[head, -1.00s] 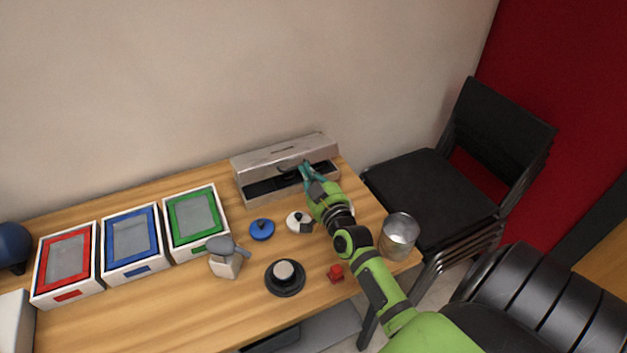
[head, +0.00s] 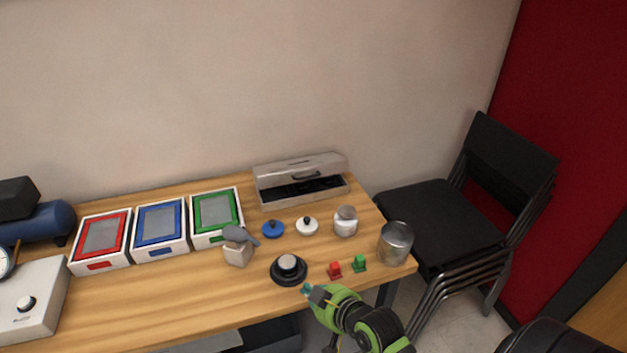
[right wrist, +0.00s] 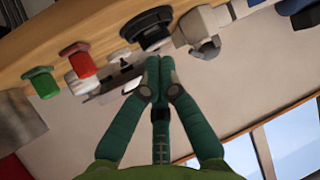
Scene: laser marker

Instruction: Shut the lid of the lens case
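The lens case (head: 272,203) is a long grey metallic box at the back right of the table, against the wall. Its lid (head: 300,165), with a dark handle, is raised: a dark gap shows the inside along the front. My right gripper (head: 306,290) is at the table's front edge, well in front of the case and apart from it. In the right wrist view its teal fingers (right wrist: 160,72) are together with nothing visible between them. A grey metallic shape beyond the fingertips there is partly hidden. My left gripper is not in view.
Between gripper and case stand a black round base with a knob (head: 288,270), a blue lidded piece (head: 273,229), a white one (head: 307,226) and a glass jar (head: 345,222). Red (head: 335,270) and green (head: 359,263) buttons and a metal can (head: 395,243) stand right. Framed trays (head: 103,240) fill the left.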

